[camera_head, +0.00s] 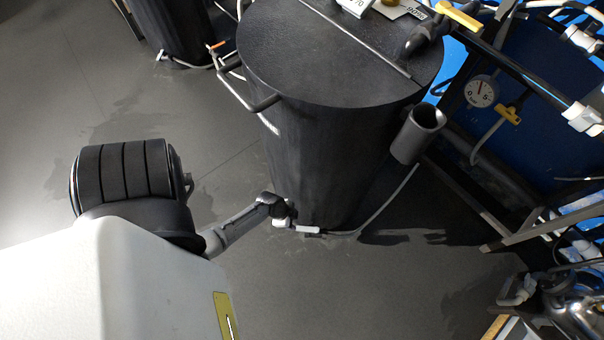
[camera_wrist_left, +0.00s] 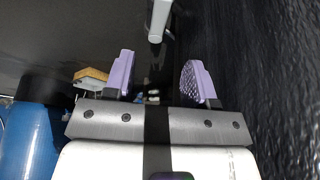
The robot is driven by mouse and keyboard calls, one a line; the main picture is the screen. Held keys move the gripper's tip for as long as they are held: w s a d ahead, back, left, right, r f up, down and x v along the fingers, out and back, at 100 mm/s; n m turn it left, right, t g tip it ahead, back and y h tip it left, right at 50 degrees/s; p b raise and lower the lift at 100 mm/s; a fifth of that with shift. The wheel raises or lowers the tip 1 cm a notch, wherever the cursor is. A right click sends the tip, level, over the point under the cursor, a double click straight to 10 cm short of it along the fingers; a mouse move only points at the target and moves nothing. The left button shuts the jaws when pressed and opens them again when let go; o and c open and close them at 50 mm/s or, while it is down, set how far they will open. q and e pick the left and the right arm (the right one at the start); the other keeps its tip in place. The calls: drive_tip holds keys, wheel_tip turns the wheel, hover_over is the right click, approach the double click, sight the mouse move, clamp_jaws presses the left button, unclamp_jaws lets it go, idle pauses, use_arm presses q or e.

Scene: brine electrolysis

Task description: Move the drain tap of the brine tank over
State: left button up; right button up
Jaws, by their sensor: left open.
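The brine tank (camera_head: 330,140) is a large black drum standing on the dark floor. At its foot a small white bar (camera_head: 307,229) shows, which appears to be the drain tap's lever. In the left wrist view a white tap lever (camera_wrist_left: 161,17) hangs at the top, ahead of the fingers and between their lines. My left gripper (camera_head: 288,222) is low beside the tank's foot, small and partly hidden by its wrist. In the wrist view its two lavender fingers (camera_wrist_left: 160,80) are apart with nothing between them. I cannot tell the exact gap to the lever.
The dark tank wall (camera_wrist_left: 260,60) runs close along the right of the wrist view. A grey cup-like holder (camera_head: 418,135) is on the tank's right side, with a hose below. A blue panel with a gauge (camera_head: 480,92) stands right.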

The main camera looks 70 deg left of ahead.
sight(304, 229)
use_arm(q)
drive_tip(key=b+x, duration=0.6)
drive_tip(key=x, duration=0.4)
drive_tip(key=shift+w+f, duration=0.15)
drive_tip(key=shift+f, duration=0.05)
drive_tip(key=c, duration=0.4)
clamp_jaws()
